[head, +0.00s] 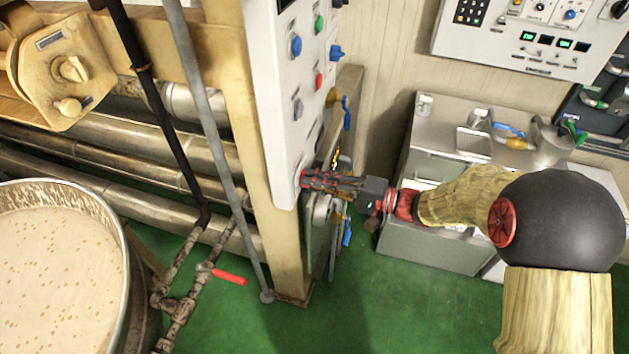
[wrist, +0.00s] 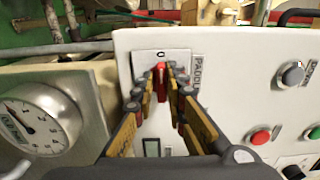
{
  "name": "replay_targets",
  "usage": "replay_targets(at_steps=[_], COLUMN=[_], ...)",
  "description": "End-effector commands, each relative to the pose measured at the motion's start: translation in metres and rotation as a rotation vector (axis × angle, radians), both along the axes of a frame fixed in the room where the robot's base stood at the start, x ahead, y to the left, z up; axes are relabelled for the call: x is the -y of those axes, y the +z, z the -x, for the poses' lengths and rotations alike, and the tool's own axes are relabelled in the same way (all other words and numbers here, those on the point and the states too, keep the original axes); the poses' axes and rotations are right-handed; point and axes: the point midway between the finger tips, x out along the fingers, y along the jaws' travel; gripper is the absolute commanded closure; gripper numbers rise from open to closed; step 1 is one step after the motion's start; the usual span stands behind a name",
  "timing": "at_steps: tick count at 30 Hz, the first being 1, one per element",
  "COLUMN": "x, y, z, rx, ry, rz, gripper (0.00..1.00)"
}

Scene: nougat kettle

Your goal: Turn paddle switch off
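The paddle switch (wrist: 161,84) is a red knob on a pale plate on the white control panel, with a "PADDLE" label beside it and a "0" mark above. Its handle looks roughly upright in the wrist view, pointing towards the "0". My gripper (wrist: 162,76) has one finger on each side of the knob, and the fingertips look closed on it. In the head view my gripper (head: 308,178) reaches from the right to the lower part of the panel (head: 283,120); the fingers largely hide the switch there.
Other controls share the panel, including a grey knob (wrist: 291,75) and a red button (wrist: 260,137). A dial gauge (wrist: 38,120) is at the left in the wrist view. A kettle (head: 125,262) of pale mix stands at left. A metal cabinet (head: 440,165) is behind my arm.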

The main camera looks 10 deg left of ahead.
Motion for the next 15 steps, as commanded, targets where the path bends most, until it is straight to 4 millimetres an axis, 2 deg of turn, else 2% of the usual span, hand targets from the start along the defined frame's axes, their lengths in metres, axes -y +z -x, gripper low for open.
replay_targets(at_steps=[7,15], x=[-0.0001,0.0003], y=[0.0007,0.0012], z=[-0.0003,-0.0006], rx=[0.001,0.001], ry=[0.000,-0.001], rz=[-0.001,-0.002], gripper=[0.72,0.72])
